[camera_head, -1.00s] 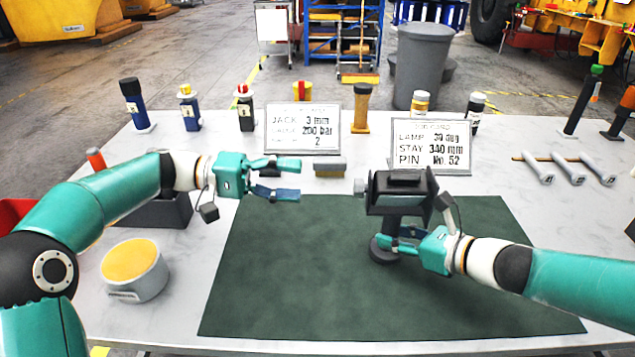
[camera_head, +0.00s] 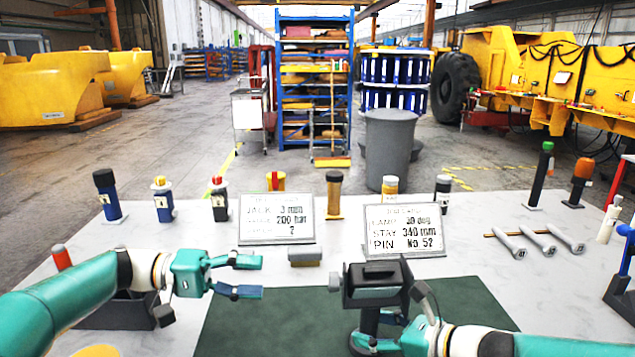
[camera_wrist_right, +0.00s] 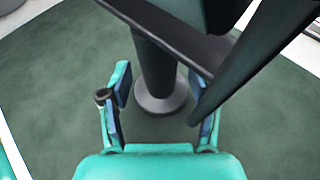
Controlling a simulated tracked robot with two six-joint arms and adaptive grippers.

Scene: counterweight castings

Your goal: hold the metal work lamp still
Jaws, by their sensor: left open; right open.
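The metal work lamp (camera_head: 374,287) is dark grey and stands upright on the green mat (camera_head: 268,318), its boxy head on a post with a round base. In the right wrist view the lamp's post (camera_wrist_right: 158,68) rises between the two fingers of my right gripper (camera_wrist_right: 160,100). The fingers are apart, with a visible gap to the post on the left side; the lamp's head parts cover some of the right finger. My right gripper (camera_head: 382,333) is low beside the post in the head view. My left gripper (camera_head: 243,277) is open and empty, left of the lamp.
Two sign cards (camera_head: 277,218) and (camera_head: 404,230) stand behind the mat. A small grey block (camera_head: 304,255) lies between them. Several bottles and cylinders line the back edge. Grey handles (camera_head: 538,240) lie at the right. The mat's left part is clear.

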